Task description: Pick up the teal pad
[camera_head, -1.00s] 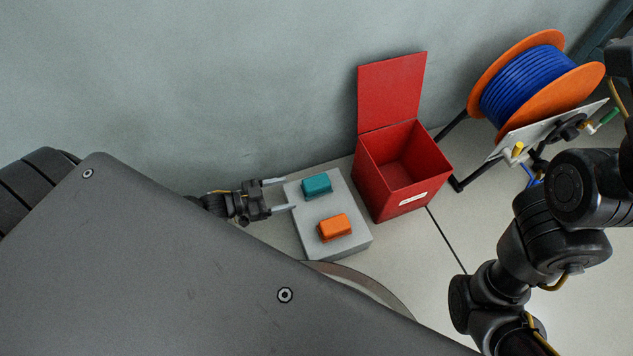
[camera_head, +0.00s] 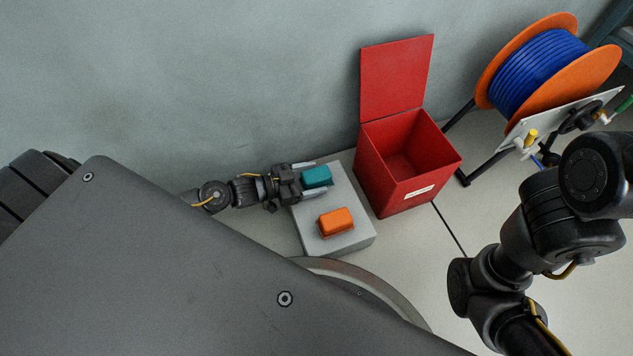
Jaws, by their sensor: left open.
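The teal pad (camera_head: 317,176) is a small block on the back left part of a grey block (camera_head: 355,238). An orange pad (camera_head: 336,222) sits nearer on the same block. My left gripper (camera_head: 318,178) reaches in from the left and is open. One finger is on the far side of the teal pad and the other on the near side, so the pad lies between them. I cannot tell whether the fingers touch it. My right arm shows at the right, but its gripper is out of view.
A red bin (camera_head: 407,165) with its lid raised stands just right of the grey block; it looks empty. A blue cable reel (camera_head: 540,68) with orange flanges stands on a frame at the back right. A grey wall is behind. Floor in front of the bin is clear.

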